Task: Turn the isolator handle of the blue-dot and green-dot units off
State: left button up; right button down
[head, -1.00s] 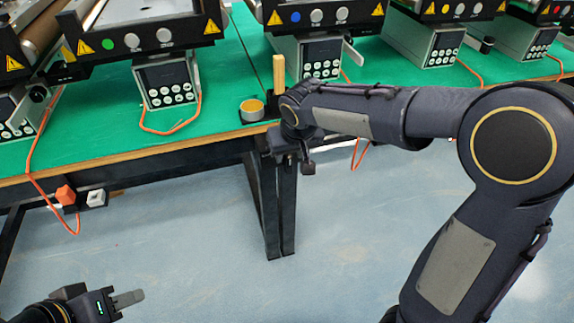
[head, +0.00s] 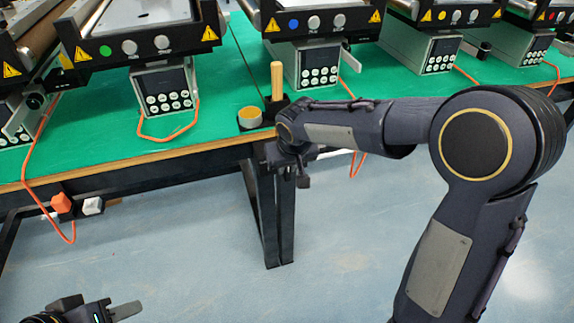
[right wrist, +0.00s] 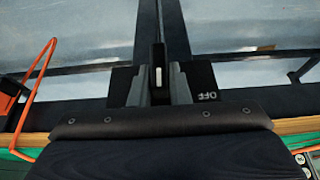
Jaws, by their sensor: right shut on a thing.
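The green-dot unit (head: 105,50) stands on the green table at the left in the head view. The blue-dot unit (head: 293,24) is to its right. My right gripper (right wrist: 158,88) is shut on a dark isolator handle (right wrist: 158,58) with a white mark, in front of a dark plate (right wrist: 206,82) reading OFF upside down. In the head view my right gripper (head: 299,168) is at the table's front edge, below the blue-dot unit; my own arm hides the handle there. My left gripper (head: 98,309) is low at the left, away from the table; its jaw gap is unclear.
A round yellow-topped pot (head: 250,117) and an upright wooden handle (head: 277,82) stand near the table's front edge, close to my right arm. An orange plug (head: 62,203) and a white plug (head: 93,206) are below the table edge at left. Orange cables hang loosely.

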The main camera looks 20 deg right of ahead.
jog(key=shift+a+h, duration=0.1)
jog(key=shift+h, duration=0.2)
jog(key=shift+a+f+n+h+b, duration=0.1)
jog(key=shift+a+n+h+b, duration=0.1)
jog(key=shift+h, duration=0.35)
jog(key=shift+a+n+h+b, duration=0.1)
jog(key=shift+h+b, duration=0.05)
jog(key=shift+h, duration=0.4)
jog(key=n+t+h+b, duration=0.1)
jog(key=h, duration=0.3)
jog(key=f+n+h+b, duration=0.1)
jog(key=h+b, duration=0.1)
jog(key=h, duration=0.3)
jog(key=a+n+t+h+b, duration=0.1)
jog(key=h, duration=0.3)
jog(key=shift+f+n+t+h, duration=0.3)
jog(key=shift+f+n, duration=0.05)
jog(key=shift+n, duration=0.05)
jog(key=c, duration=1.4)
grip_release()
jog(key=shift+o, duration=0.2)
jog(key=shift+a, duration=0.1)
